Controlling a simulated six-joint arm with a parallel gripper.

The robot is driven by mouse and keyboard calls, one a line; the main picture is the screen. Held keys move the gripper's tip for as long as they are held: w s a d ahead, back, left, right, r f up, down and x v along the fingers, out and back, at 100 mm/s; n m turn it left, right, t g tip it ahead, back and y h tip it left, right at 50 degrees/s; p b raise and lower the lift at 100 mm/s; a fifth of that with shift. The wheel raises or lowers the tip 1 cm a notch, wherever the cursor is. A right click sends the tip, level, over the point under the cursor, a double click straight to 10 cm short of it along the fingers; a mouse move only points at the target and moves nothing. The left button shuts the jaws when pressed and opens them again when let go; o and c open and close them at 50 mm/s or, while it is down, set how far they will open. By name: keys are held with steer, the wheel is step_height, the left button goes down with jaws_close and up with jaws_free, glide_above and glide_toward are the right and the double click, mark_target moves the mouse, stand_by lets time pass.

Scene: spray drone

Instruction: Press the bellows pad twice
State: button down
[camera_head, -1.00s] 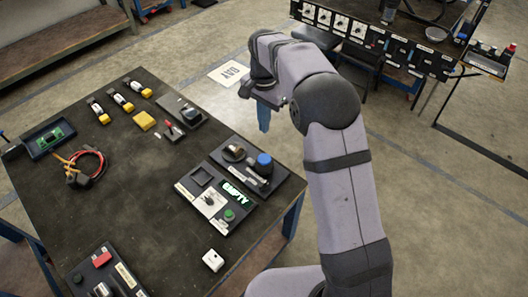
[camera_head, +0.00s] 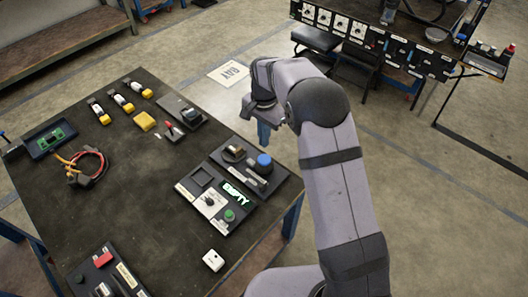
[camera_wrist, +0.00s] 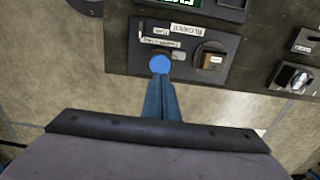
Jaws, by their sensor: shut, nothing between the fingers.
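The bellows pad appears to be the blue round cap (camera_head: 264,160) on a dark panel (camera_head: 248,175) at the table's right edge. The blue cap also shows in the wrist view (camera_wrist: 160,64). My gripper (camera_head: 263,143) has slim blue fingers that are shut, empty and pointing down. In the head view the fingertips are just above the blue cap in the picture. In the wrist view the fingertips (camera_wrist: 160,81) line up with the cap and overlap its lower edge. A gap seems to remain, but contact is hard to judge.
Next to the cap is a round dark holder with a brown block (camera_head: 235,150). A nearby panel has a green display reading EMPTY (camera_head: 237,193), a white dial (camera_head: 209,203) and a green button (camera_head: 229,215). A lever switch (camera_head: 173,132) stands farther back.

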mark_target(264, 160)
step_height(264, 160, down, 8)
steer(key=shift+r+p, duration=0.25)
steer(key=shift+p, duration=0.4)
steer(key=shift+f, duration=0.1)
step_height(264, 160, down, 2)
steer(key=shift+b, duration=0.65)
steer(key=shift+s, duration=0.1)
steer(key=shift+r+p, duration=0.45)
steer(key=shift+p, duration=0.05)
step_height(264, 160, up, 14)
steer(key=shift+f+p, duration=0.2)
steer(key=shift+p, duration=0.1)
